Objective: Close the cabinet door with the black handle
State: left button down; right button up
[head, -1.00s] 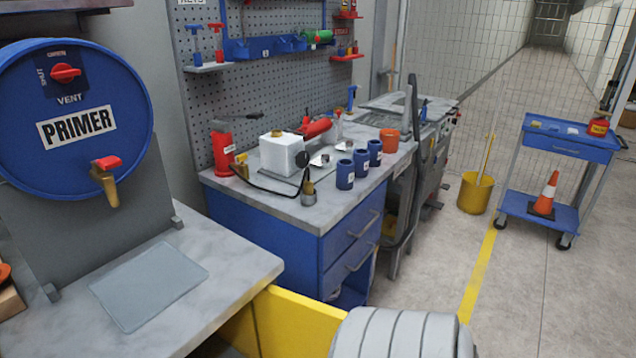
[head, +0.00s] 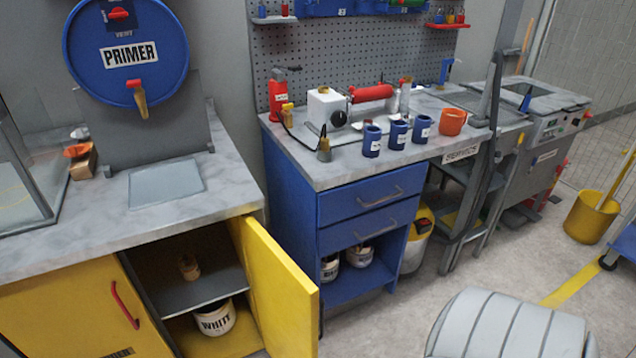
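A yellow cabinet stands under the grey worktop at the lower left in the head view. Its right door (head: 278,292) is swung wide open and its free edge reaches out toward the lower middle. The left door (head: 70,318) is shut and has a red handle (head: 124,304). Inside the opening a grey shelf (head: 212,285) holds a small container (head: 188,267), and a white bucket (head: 214,319) marked WHITE stands below. Neither of my grippers is in view.
A blue drawer cabinet (head: 340,215) stands just right of the open door. A yellow bucket (head: 588,215) is at the far right. Open floor (head: 450,270) lies in front of the workbenches. A blue PRIMER drum (head: 120,90) hangs above the worktop (head: 215,187).

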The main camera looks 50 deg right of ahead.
aim_at(288, 301)
jog(key=l+u, duration=0.15)
jog(key=l, duration=0.95)
jog(key=k+l+u, duration=0.15)
jog(key=l, duration=0.9)
jog(key=k+l, duration=0.25)
